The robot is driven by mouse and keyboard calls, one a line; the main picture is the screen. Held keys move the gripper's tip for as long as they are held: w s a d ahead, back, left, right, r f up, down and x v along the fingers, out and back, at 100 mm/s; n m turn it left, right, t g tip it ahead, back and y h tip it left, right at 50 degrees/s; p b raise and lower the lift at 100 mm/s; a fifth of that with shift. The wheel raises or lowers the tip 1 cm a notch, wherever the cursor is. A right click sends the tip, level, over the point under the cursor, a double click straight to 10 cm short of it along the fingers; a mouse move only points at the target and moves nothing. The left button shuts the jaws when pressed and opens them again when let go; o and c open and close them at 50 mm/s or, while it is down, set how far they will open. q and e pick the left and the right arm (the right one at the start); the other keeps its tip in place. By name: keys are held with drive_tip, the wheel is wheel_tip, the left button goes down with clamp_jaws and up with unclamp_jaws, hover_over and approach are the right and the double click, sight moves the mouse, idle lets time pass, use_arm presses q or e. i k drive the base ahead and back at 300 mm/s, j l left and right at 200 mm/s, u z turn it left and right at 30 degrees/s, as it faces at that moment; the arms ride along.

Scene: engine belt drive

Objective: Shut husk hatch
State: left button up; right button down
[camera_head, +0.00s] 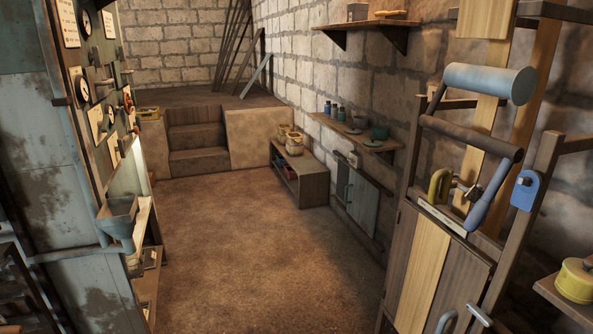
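No part clearly labelled as the husk hatch can be made out. A grey panel door (362,203) is set low in the right stone wall and seems to stand a little out from it; its exact angle is unclear. Nearer at right, a wooden cabinet with plank doors (422,262) carries curved metal handles (447,320) at the bottom edge of the view. Whether either is the hatch, I cannot tell. Neither of my grippers is in view.
At left stands a worn blue-grey machine (47,165) with gauges and a funnel (117,217). A low bench (312,180) with sacks stands by the right wall. Steps (195,140) rise at the back. The brown floor (250,255) between is clear. A blue-handled lever (487,197) juts out at right.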

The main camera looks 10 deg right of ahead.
sight(363, 198)
drive_tip(key=i+z, duration=0.1)
drive_tip(key=i, duration=1.55)
drive_tip(key=i+z, duration=0.15)
drive_tip(key=i, duration=0.45)
drive_tip(key=i+j+z, duration=0.2)
drive_tip(key=i, duration=0.35)
drive_tip(key=i+j+z, duration=0.15)
drive_tip(key=i, duration=0.45)
